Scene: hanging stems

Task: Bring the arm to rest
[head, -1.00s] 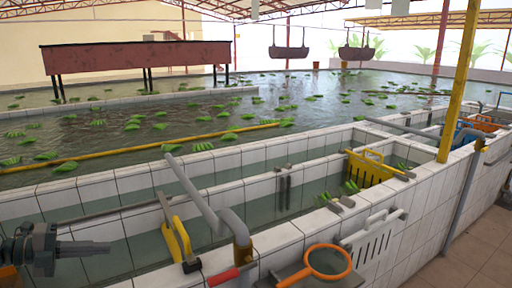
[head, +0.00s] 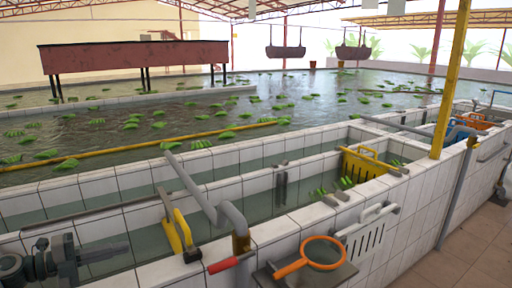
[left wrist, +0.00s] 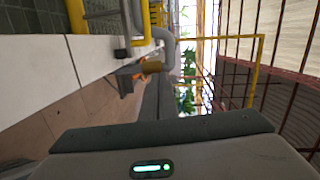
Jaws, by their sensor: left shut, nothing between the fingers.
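My left gripper (head: 124,249) is at the lower left of the head view, above the near edge of the tiled trough. It points right and its fingers are shut with nothing between them. In the left wrist view its dark housing fills the bottom, with a small green light; the fingertips cannot be made out there. It is apart from the yellow-handled tool (head: 182,230) to its right. My right gripper is in neither view.
The tiled trough wall (head: 275,232) runs across the front. A grey pipe (head: 190,185), a red handle (head: 224,264) and an orange ring (head: 322,252) stand right of the gripper. Green bunches (head: 345,183) lie near a yellow crate (head: 362,165). Open floor (head: 465,255) is at right.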

